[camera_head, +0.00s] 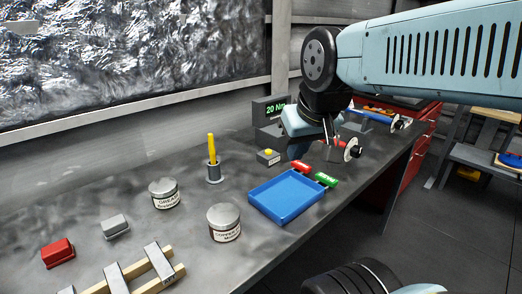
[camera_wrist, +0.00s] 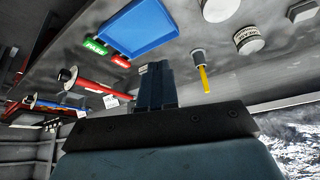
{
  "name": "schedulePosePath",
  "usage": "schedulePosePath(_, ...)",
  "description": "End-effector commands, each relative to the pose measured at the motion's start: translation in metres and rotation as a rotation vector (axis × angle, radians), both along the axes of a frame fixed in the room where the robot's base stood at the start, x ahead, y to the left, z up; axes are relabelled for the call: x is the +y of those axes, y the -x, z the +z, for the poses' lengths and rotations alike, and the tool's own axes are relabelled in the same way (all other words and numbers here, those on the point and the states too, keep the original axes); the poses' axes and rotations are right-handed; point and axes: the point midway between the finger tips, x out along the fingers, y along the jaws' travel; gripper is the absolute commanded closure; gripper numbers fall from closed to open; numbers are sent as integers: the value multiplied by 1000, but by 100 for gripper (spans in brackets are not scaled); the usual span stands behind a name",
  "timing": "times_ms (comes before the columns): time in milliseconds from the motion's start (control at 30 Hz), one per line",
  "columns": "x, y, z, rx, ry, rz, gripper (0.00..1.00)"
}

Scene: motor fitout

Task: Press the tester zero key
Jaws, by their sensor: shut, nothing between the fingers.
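The tester shows a green "20 Nm" display (camera_head: 275,109) at the back of the bench in the head view. In front of it sits a small grey box with a yellow button (camera_head: 268,153), which looks like the zero key. My gripper (camera_wrist: 155,66) is shut and empty in the wrist view, its fingers together. They cover most of a small pale block (camera_wrist: 143,69), which may be the key box. In the head view my pale blue hand (camera_head: 299,124) hangs above the bench, right of the yellow button and apart from it. Its fingertips are hard to make out there.
A blue tray (camera_head: 287,196) lies in front, with red (camera_head: 302,167) and green (camera_head: 327,180) labelled blocks beside it. A holder with a yellow-handled tool (camera_head: 213,160) and two tins (camera_head: 224,222) stand left. Shafts with discs (camera_head: 352,149) lie right.

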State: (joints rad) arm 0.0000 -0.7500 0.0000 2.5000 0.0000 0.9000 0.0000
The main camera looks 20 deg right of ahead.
Motion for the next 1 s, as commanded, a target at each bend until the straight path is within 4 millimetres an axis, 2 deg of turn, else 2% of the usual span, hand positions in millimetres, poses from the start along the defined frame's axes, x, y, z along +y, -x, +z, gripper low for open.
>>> schedulePosePath(567, 1, -4, 1, -2, -2, -6, 100)
schedulePosePath(767, 6, -36, 3, -19, -20, -44, 100)
schedulePosePath(1000, 11, -97, 3, -58, -65, -116, 100)
